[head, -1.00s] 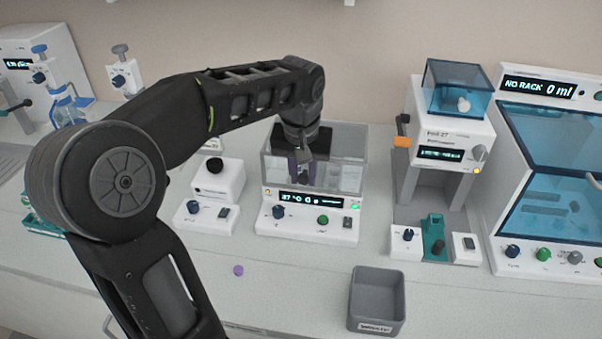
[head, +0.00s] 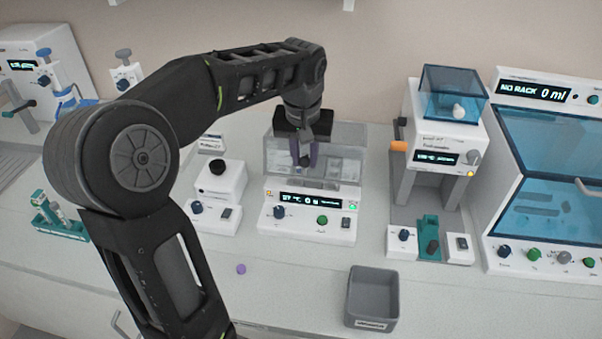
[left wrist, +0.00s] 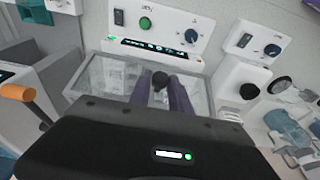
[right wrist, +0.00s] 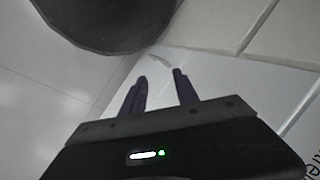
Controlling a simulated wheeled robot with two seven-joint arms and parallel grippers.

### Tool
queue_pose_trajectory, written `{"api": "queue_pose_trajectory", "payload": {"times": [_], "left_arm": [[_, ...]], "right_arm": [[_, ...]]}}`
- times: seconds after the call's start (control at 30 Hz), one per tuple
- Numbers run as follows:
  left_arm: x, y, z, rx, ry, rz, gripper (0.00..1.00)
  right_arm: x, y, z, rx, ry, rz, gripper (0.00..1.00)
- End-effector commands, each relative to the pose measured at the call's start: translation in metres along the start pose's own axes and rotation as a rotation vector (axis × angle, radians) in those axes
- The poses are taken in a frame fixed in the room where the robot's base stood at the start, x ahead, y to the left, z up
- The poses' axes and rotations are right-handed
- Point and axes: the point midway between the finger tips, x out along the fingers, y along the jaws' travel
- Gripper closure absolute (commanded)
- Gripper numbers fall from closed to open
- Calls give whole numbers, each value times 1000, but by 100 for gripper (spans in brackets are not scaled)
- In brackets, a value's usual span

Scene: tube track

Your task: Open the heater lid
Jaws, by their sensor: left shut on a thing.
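The heater (head: 275,222) is a white box at the middle of the bench with a lit display, a blue knob and a green button. Its clear lid (head: 350,168) is on top, partly hidden by my left gripper; I cannot tell how far it is raised. My left gripper (head: 303,158) is over the lid, its purple fingers shut on the lid's dark knob (left wrist: 160,80), which also shows in the left wrist view. My right gripper (right wrist: 160,82) is open and empty, fingers apart, facing pale panels. It is out of the head view.
A white device with a black knob (head: 217,167) stands left of the heater. A tall white device with an orange handle (head: 398,146) stands to the right. An open grey bin (head: 372,300) and a purple cap (head: 241,269) are at the front. A tube rack (head: 62,230) is at left.

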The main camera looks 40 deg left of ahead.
Motion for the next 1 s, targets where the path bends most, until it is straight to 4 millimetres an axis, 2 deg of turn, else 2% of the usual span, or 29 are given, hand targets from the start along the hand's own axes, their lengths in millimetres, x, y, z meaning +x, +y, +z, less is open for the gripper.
{"api": "queue_pose_trajectory", "payload": {"times": [0.03,0.2,0.67,0.93,1.0], "left_arm": [[-9,0,-5,0,3,0,99],[-19,0,-15,-1,3,0,99],[-20,0,-18,-1,3,0,99],[-34,0,-34,-1,4,1,99],[-34,0,-39,0,5,1,99]], "right_arm": [[-9,-4,0,0,0,0,64],[-20,-8,0,0,0,0,64],[-22,-8,0,0,0,0,64],[-40,-16,0,0,0,0,64],[-36,-14,0,0,0,0,64]]}}
